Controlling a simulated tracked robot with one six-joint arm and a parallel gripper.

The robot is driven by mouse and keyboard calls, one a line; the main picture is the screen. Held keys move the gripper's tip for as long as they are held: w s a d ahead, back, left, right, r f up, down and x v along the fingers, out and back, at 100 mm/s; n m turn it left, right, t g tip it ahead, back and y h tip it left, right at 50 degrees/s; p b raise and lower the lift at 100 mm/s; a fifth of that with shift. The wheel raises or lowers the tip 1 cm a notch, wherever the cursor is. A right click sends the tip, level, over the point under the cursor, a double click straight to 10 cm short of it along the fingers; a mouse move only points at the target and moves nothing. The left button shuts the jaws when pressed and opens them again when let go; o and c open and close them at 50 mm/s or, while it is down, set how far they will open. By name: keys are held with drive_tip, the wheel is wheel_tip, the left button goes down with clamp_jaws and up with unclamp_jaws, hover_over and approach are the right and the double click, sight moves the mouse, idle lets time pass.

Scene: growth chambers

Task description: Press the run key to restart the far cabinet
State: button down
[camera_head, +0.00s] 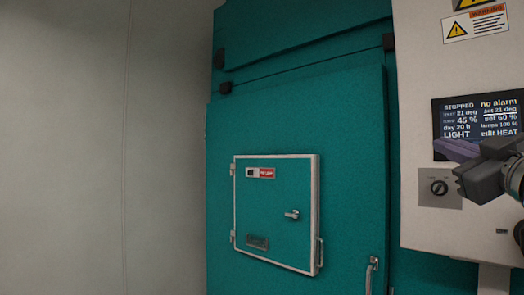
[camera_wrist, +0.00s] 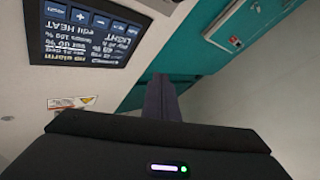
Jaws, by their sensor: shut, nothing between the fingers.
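The teal cabinet (camera_head: 345,120) has a white-framed inner door (camera_head: 275,215), shut, with a handle and a small red label. A light control panel stands at its right. Its dark screen (camera_head: 478,112) reads STOPPED, no alarm, LIGHT and edit HEAT. In the wrist view the screen (camera_wrist: 90,45) appears upside down, with a row of blue keys (camera_wrist: 80,16) along its edge; one shows a plus. I cannot make out which is the run key. My gripper (camera_head: 442,148) is shut and empty, in front of the screen's lower part, hiding the keys there. Its fingers (camera_wrist: 160,82) point past the screen toward the teal cabinet.
A black rotary knob (camera_head: 439,188) on a grey plate sits below the screen. Warning labels (camera_head: 475,24) are above it. A cabinet door handle (camera_head: 372,272) sticks out at the lower middle. A bare pale wall (camera_head: 80,150) fills the left.

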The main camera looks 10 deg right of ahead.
drive_tip(key=w+d, duration=0.5)
drive_tip(key=d, duration=0.2)
drive_tip(key=shift+w, duration=0.2)
idle(0.4)
idle(1.8)
drive_tip(key=shift+w+d, duration=0.1)
drive_tip(key=shift+w+d, duration=0.2)
drive_tip(key=shift+w+d, duration=0.2)
drive_tip(key=shift+d, duration=0.05)
idle(0.9)
drive_tip(key=shift+s+a, duration=0.1)
idle(0.4)
drive_tip(key=shift+s+a, duration=0.4)
drive_tip(key=shift+a, duration=0.05)
